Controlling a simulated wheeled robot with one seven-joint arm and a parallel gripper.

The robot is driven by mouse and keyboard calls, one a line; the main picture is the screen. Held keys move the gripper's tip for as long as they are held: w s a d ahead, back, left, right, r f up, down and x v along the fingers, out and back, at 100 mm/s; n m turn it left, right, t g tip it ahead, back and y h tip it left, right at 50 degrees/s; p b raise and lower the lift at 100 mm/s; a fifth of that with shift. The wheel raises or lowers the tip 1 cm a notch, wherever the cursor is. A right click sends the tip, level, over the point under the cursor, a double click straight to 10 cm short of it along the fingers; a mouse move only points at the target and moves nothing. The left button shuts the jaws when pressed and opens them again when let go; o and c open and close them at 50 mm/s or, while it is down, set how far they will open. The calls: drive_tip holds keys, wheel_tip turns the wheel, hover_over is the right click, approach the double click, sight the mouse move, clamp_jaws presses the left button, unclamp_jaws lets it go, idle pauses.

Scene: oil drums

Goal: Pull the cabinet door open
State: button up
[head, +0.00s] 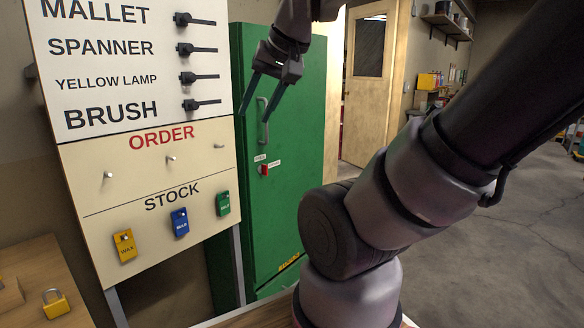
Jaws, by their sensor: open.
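The green cabinet (295,190) stands upright behind the board, in the middle of the head view. Its door looks shut. A vertical grey handle (263,122) is on the door's left side, with a small red piece (264,169) and white labels below it. My gripper (258,103) is open, its two dark fingers pointing down. In the picture it overlaps the upper part of the door, by the top of the handle. I cannot tell how far it is from the door, and nothing shows between the fingers.
A white and cream board (130,140) with black switches, hooks and hanging tags stands close at the left. A yellow padlock (55,302) lies on a wooden surface at the lower left. An open wooden door (368,100) is behind the cabinet. Bare floor (500,255) lies at the right.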

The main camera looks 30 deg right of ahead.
drive_tip(key=w+d+f+m+g+y, duration=0.1)
drive_tip(key=w+f+m+y, duration=0.1)
drive_tip(key=w+m+y, duration=0.35)
drive_tip(key=w+d+f+m+g+y, duration=0.1)
drive_tip(key=w+d+f+m+y, duration=0.15)
drive_tip(key=w+m, duration=0.6)
drive_tip(key=w+d+f+m+t, duration=0.3)
drive_tip(key=w+d+m+t, duration=0.3)
drive_tip(key=d, duration=0.4)
drive_tip(key=w+d+f+m+t, duration=0.2)
drive_tip(key=w+d+m+t, duration=0.3)
drive_tip(key=w+d, duration=0.4)
hover_over(267, 140)
drive_tip(key=shift+w+d+f+m+g+h, duration=0.1)
drive_tip(key=shift+w+m+g+h, duration=0.2)
drive_tip(key=shift+w+g+h, duration=0.1)
